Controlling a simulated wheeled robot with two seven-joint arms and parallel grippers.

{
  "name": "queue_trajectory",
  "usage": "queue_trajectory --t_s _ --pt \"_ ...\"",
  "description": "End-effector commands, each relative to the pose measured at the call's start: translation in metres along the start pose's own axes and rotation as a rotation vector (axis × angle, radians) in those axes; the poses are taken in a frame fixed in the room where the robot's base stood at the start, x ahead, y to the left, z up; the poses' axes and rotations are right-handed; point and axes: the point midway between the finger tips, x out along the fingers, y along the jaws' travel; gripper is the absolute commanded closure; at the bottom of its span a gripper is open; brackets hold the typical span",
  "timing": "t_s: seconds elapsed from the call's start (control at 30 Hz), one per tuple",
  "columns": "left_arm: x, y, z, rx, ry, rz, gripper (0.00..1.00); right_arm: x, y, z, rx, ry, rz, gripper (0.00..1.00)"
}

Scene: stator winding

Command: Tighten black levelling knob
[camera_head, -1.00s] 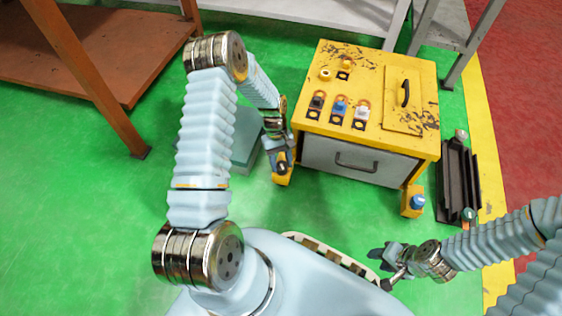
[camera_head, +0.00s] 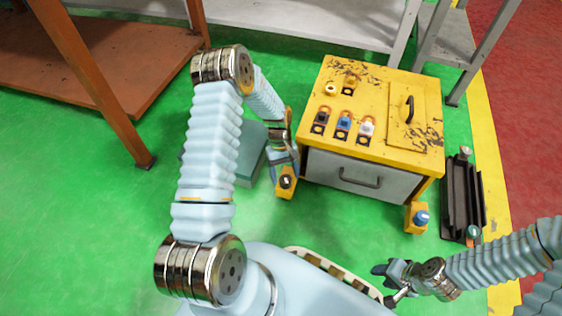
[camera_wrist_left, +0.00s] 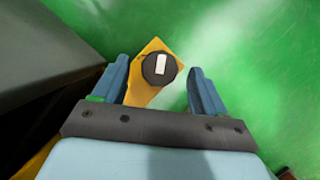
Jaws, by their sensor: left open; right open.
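The black levelling knob (camera_head: 286,181) sits on a yellow foot bracket at the near left corner of the yellow cabinet (camera_head: 322,143). It is round and black with a white bar mark. In the left wrist view the knob (camera_wrist_left: 159,68) lies between and beyond the two blue fingers of my left gripper (camera_wrist_left: 160,88). These fingers are open, apart from the knob, and hold nothing. In the head view my left gripper (camera_head: 284,160) is just above the knob. My right gripper (camera_head: 385,281) is open and empty near my base, away from the cabinet.
A blue knob (camera_head: 421,217) sits on the near right foot bracket. Black, blue and white switches are on the cabinet top. A dark rack (camera_head: 459,196) stands right of the cabinet. An orange shelf (camera_head: 100,85) is at left.

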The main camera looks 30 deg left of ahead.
Motion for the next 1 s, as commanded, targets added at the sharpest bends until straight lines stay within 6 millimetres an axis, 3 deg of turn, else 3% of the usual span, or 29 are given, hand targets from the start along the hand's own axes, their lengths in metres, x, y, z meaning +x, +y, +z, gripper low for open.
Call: queue_trajectory --t_s 0.3,0.5,0.7,1.0 --pt "-0.029 0.001 -0.066 0.000 0.004 0.002 0.28 -0.002 -0.001 0.000 0.000 -0.001 0.000 0.57" --pt "-0.042 0.001 -0.097 0.000 0.002 0.001 0.28 0.000 0.000 0.000 0.000 0.000 0.000 0.57" --pt "-0.048 0.000 -0.110 0.001 0.000 0.000 0.28 0.000 0.000 0.000 0.000 0.000 0.000 0.57" --pt "-0.049 0.000 -0.111 0.001 0.000 0.000 0.29 0.000 0.000 0.000 0.000 0.000 0.000 0.57"
